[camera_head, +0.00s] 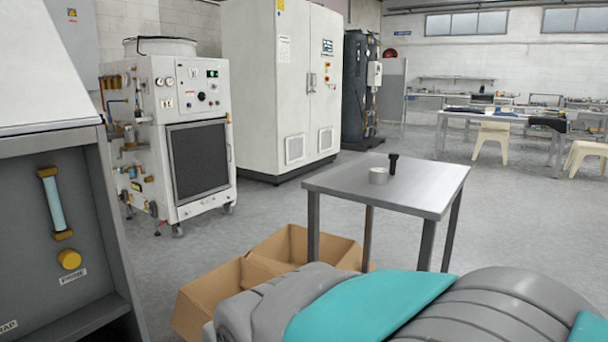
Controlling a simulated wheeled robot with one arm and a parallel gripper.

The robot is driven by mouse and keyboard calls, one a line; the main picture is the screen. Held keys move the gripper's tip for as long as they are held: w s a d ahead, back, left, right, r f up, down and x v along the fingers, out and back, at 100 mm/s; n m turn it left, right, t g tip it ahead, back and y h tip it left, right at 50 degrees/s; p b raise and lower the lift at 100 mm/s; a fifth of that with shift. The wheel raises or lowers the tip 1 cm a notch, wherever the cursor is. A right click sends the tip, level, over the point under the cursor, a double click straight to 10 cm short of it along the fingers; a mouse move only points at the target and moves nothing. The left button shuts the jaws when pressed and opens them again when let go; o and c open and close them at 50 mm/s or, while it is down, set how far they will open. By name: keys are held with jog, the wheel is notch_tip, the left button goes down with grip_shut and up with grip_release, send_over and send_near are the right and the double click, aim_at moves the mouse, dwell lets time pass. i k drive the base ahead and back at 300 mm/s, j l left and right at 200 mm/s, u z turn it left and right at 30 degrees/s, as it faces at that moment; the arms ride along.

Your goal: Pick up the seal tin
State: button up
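A small pale, round, low container, which looks like the seal tin (377,177), stands on the grey metal table (430,191) near its back left part. It is small in the picture, and no label can be read. A dark, upright T-shaped or bolt-like object (393,164) stands just behind it to the right. My gripper is not in view. Grey and teal parts of my arm fill the lower right foreground and are apart from the tin.
Open cardboard boxes (220,291) sit on the floor left of the table. A grey machine cabinet (60,200) stands close at left, with a white wheeled machine (170,130) and a tall white cabinet (280,90) behind. The floor right of the table is clear.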

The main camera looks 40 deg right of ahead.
aim_at(377, 176)
jog(key=z, duration=1.55)
jog(key=i+l+u, duration=0.2)
jog(key=l, duration=0.2)
jog(key=l+u, duration=0.2)
jog(key=l, duration=0.2)
